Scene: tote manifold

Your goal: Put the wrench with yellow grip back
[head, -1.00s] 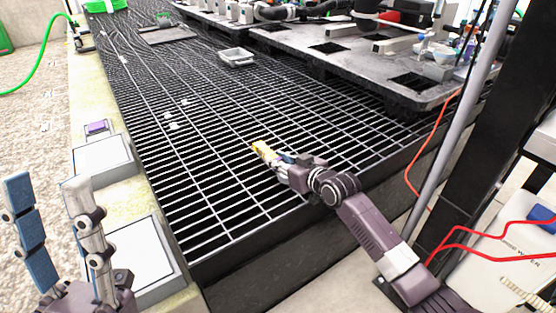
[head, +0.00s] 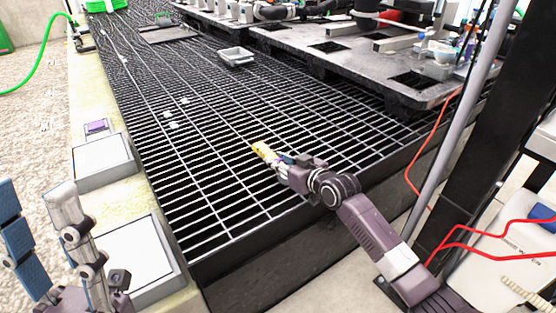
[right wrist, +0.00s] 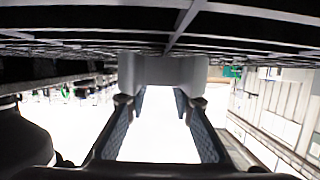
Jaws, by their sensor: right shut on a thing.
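The wrench with yellow grip shows as a small yellow piece (head: 262,149) at the tip of my right gripper (head: 282,158), above the black grating. My right gripper is shut on it; the fingers hide most of the rest. In the right wrist view a pale grey piece (right wrist: 162,73) spans between the two fingertips, close to the grating bars. I cannot tell which part of the wrench that is. My left gripper (head: 33,205) is open and empty at the lower left, its blue and grey fingers apart.
The black grating (head: 215,185) fills the middle and is mostly clear. A grey tray (head: 236,57) sits farther back on it. A dark platform (head: 345,75) with equipment stands at the back right. Framed white panels (head: 101,160) line the left ledge. A grey pole (head: 455,140) rises at right.

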